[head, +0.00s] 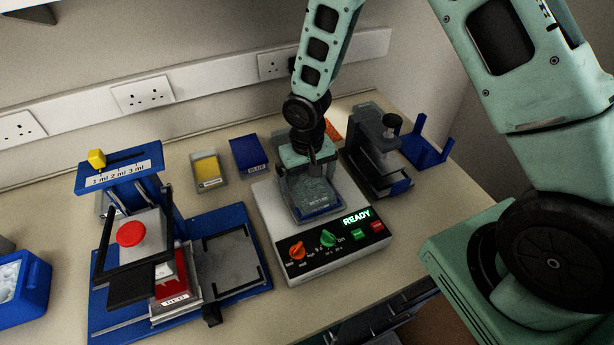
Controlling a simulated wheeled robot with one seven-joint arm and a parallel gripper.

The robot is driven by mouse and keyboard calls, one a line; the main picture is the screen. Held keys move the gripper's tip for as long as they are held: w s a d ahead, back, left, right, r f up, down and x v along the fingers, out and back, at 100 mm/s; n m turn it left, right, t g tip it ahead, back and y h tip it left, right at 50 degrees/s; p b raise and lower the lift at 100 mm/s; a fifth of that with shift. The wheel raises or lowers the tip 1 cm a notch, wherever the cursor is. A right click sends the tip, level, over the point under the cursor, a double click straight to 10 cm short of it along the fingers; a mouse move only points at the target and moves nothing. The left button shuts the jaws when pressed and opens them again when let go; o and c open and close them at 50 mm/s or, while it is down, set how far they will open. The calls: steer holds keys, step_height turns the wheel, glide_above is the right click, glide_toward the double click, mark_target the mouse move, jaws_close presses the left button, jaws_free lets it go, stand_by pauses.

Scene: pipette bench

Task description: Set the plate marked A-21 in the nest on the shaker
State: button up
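The shaker (283,248) is a white box with a dark front panel, knobs and a green READY display. On its top, a clear-grey plate (316,190) with a blue lower edge lies over the nest area. Its small front label is too small to read, so I cannot confirm A-21. My gripper (312,160) is directly above the back part of this plate, very close to or touching it. Its fingers are hard to make out, so I cannot tell whether they grip the plate. I cannot tell whether the plate is fully seated; the nest is mostly hidden beneath it.
Left stands a blue dispensing station (232,215) with a red button (131,234) and a red labelled plate (172,285). A yellow-topped plate (207,170) and a blue plate (248,153) lie behind. A grey clamp device (372,150) stands close right of the shaker, beside a blue rack (428,150).

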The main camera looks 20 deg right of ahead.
steer(key=shift+r, duration=0.1)
steer(key=shift+r+p, duration=0.3)
steer(key=shift+p, duration=0.1)
steer(key=shift+w+r+b, duration=0.1)
steer(key=shift+r+b, duration=0.25)
step_height(320, 180, up, 11)
steer(key=b, duration=0.2)
steer(key=s+a+r+n, duration=0.3)
steer(key=s+r+n, duration=0.1)
steer(key=s, duration=0.7)
steer(key=s+a+r+n, duration=0.3)
steer(key=s+r, duration=0.1)
steer(key=s, duration=0.7)
steer(key=shift+s+a+r+n+y, duration=0.2)
steer(key=shift+n+y, duration=0.1)
steer(key=shift+n, duration=0.1)
